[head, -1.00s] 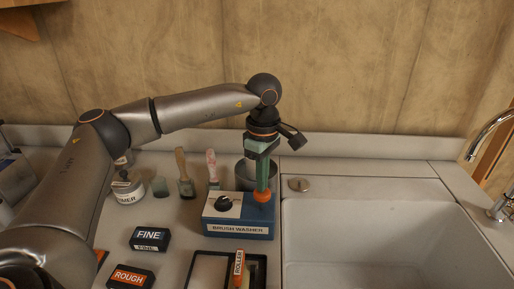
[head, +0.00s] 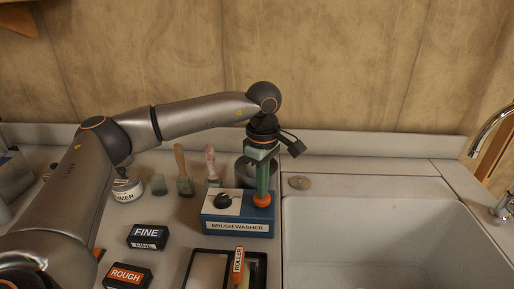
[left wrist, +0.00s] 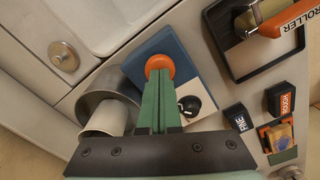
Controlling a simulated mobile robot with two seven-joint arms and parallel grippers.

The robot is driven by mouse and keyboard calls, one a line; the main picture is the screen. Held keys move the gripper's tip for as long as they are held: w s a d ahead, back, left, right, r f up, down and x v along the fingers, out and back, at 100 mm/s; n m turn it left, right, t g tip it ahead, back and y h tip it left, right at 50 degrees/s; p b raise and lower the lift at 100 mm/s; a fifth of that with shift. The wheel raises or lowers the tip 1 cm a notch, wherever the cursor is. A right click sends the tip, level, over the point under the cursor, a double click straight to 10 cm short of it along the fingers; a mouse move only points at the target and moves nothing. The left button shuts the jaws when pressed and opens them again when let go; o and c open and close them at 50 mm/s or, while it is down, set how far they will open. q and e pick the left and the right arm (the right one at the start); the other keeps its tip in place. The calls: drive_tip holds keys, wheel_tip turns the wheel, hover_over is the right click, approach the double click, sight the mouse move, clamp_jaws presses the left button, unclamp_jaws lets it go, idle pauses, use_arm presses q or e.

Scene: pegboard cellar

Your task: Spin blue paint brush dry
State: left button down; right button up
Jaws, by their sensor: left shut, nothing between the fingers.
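The brush washer (head: 210,226) is a blue box with a pale panel, a black knob (head: 222,201) and an orange round button (head: 262,201). A grey metal drum (head: 242,170) stands behind it. My left gripper (head: 262,191) is shut and empty, pointing down with its green fingertips at the button. In the left wrist view the fingertips (left wrist: 158,80) meet the orange button (left wrist: 160,63). The drum (left wrist: 88,100) there has a pale cylinder (left wrist: 104,120) at its mouth. I cannot make out a blue brush. My right gripper is not in view.
Brushes with a brown handle (head: 181,162) and a pinkish handle (head: 211,160) stand left of the drum. FINE (head: 149,233) and ROUGH (head: 127,275) blocks and a roller tray (head: 258,262) lie in front. The sink (head: 390,245) is to the right.

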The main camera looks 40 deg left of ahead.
use_arm(q)
drive_tip(key=shift+r+p, duration=1.4)
drive_tip(key=shift+r, duration=0.2)
wheel_tip(320, 180, up, 6)
drive_tip(key=p, duration=0.4)
drive_tip(key=shift+p, duration=0.3)
idle(0.4)
